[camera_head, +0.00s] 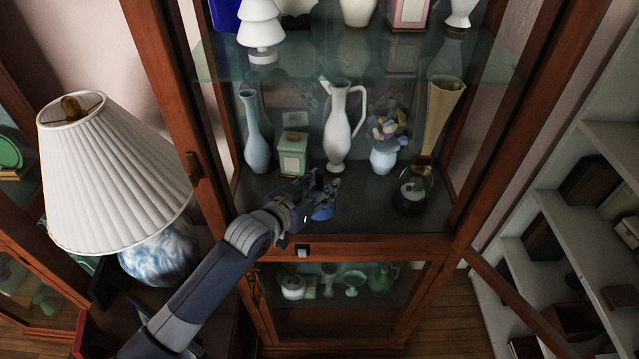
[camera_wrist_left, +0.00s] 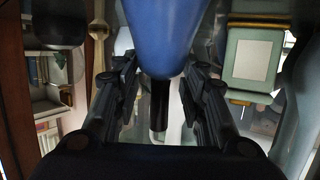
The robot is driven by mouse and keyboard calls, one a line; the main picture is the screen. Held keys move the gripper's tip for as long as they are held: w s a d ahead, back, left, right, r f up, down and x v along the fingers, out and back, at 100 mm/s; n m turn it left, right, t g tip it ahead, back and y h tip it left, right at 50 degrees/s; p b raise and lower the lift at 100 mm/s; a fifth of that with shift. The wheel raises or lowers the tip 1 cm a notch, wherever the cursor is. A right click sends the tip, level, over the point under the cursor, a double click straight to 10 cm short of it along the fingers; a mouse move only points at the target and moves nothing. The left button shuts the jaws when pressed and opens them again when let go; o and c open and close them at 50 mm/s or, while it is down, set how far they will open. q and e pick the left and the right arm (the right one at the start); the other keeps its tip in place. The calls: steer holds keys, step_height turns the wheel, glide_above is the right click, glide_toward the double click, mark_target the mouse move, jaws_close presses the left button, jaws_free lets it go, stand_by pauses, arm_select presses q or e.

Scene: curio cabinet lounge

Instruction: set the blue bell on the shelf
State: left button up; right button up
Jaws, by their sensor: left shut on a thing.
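My left gripper (camera_head: 322,194) reaches in from the left to the front of the cabinet's middle shelf (camera_head: 360,210). It is shut on the blue bell (camera_head: 324,212), whose blue body shows just below the fingers. In the left wrist view the bell (camera_wrist_left: 162,35) fills the top middle, and its dark handle (camera_wrist_left: 159,105) lies between the two fingers of the gripper (camera_wrist_left: 160,90). I cannot tell whether the bell touches the shelf. My right gripper is not in view.
On the shelf stand a pale blue vase (camera_head: 257,140), a green box (camera_head: 292,153), a white pitcher (camera_head: 338,135), a flower vase (camera_head: 384,158) and a dark round vessel (camera_head: 411,190). A lamp (camera_head: 115,175) stands at left. Shelf front between gripper and dark vessel looks clear.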

arm_select(q)
steer(key=o, duration=1.4)
steer(key=shift+b+v, duration=1)
steer(key=shift+v, duration=5)
steer(key=shift+s, duration=0.1)
